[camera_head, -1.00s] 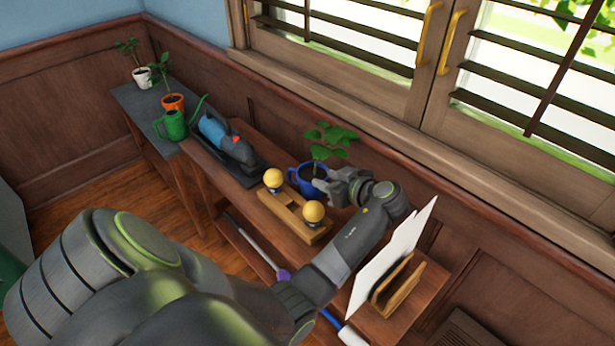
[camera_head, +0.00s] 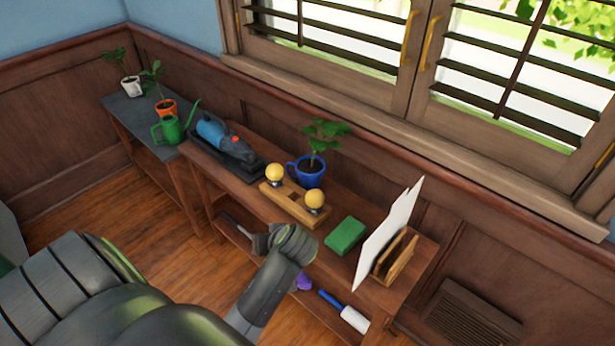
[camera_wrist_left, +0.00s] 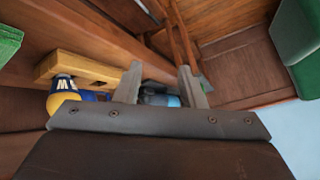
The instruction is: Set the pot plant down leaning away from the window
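The pot plant stands upright in a blue mug (camera_head: 309,175) on the wooden shelf unit, near the wall below the window (camera_head: 425,60). Its stem rises slightly to the right and its green leaves (camera_head: 325,132) spread at the top; how it leans relative to the window is hard to tell. The mug's handle points left. My left gripper (camera_head: 290,245) is in front of the shelf top, clear of the mug. In the left wrist view its two fingers (camera_wrist_left: 162,88) are apart with nothing held between them. My right gripper is out of view.
A wooden stand with two yellow balls (camera_head: 296,203) sits in front of the mug. A green block (camera_head: 345,235) and a paper holder (camera_head: 395,255) are to the right. A blue-and-dark tool (camera_head: 225,145) lies left. A green watering can (camera_head: 170,128) and two potted plants stand farther left.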

